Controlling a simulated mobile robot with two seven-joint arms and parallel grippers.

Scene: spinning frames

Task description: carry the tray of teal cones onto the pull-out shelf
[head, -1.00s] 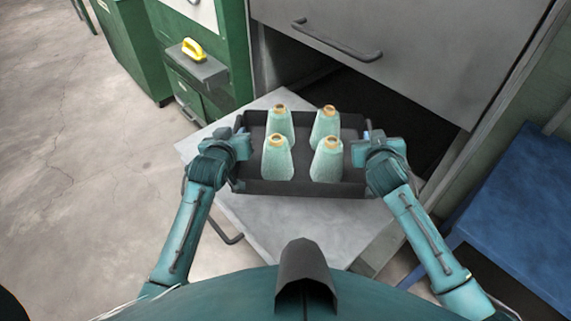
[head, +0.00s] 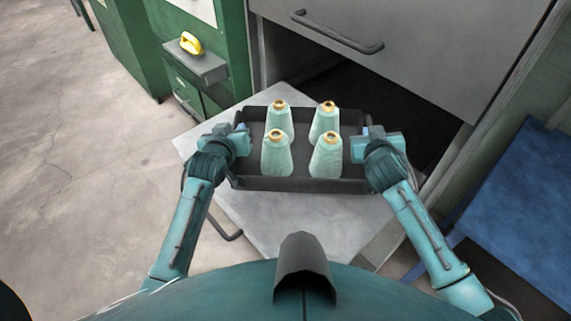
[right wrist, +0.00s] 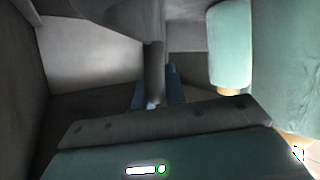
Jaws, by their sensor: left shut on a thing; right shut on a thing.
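The dark tray (head: 300,185) holds several upright teal cones (head: 277,157) with orange-brown tops. It is over the grey pull-out shelf (head: 285,220); I cannot tell whether it touches the shelf or is just above it. My left gripper (head: 241,138) is shut on the tray's left side. My right gripper (head: 364,142) is shut on the tray's right side. In the right wrist view, the fingers (right wrist: 160,90) close around a dark bar of the tray, and a teal cone (right wrist: 230,48) shows beside them.
A grey cabinet front with a dark handle (head: 338,33) is above the opening behind the shelf. A green cabinet (head: 185,45) at the left has a ledge with a yellow-handled thing (head: 190,43). A blue table (head: 515,205) stands at the right. Bare floor (head: 70,170) lies left.

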